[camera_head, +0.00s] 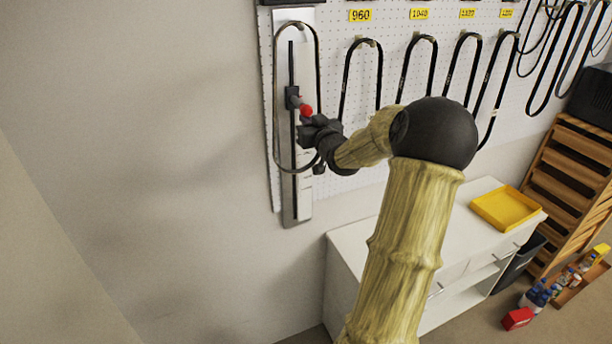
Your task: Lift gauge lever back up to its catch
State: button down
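The gauge (303,200) is a tall pale plate on the wall with a dark vertical slot. Its lever is a dark slider with a red knob (306,111), a little above the middle of the slot. A thin dark loop (276,62) hangs over the gauge, around the slot. My gripper (304,127) is just below the red knob, close to the slider. Whether it touches the lever I cannot tell. The fingers are small and dark, and I cannot tell whether they are open or shut. The catch cannot be made out.
Black belts (379,70) hang on a white pegboard (395,30) under yellow number labels, right of the gauge. A white cabinet (345,250) with a yellow tray (507,208) stands below. A wooden rack (570,165) is at the right. The wall left of the gauge is bare.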

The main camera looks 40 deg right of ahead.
jog(key=shift+r+p, duration=3.5)
jog(key=shift+r, duration=2.75)
jog(key=shift+s+a+f+b, duration=0.1)
jog(key=shift+s+f+b, duration=0.25)
jog(key=shift+s, duration=0.1)
jog(key=f+v, duration=0.1)
jog(key=v, duration=0.5)
jog(key=b+v, duration=0.6)
jog(key=v, duration=1.1)
jog(key=shift+s, duration=0.25)
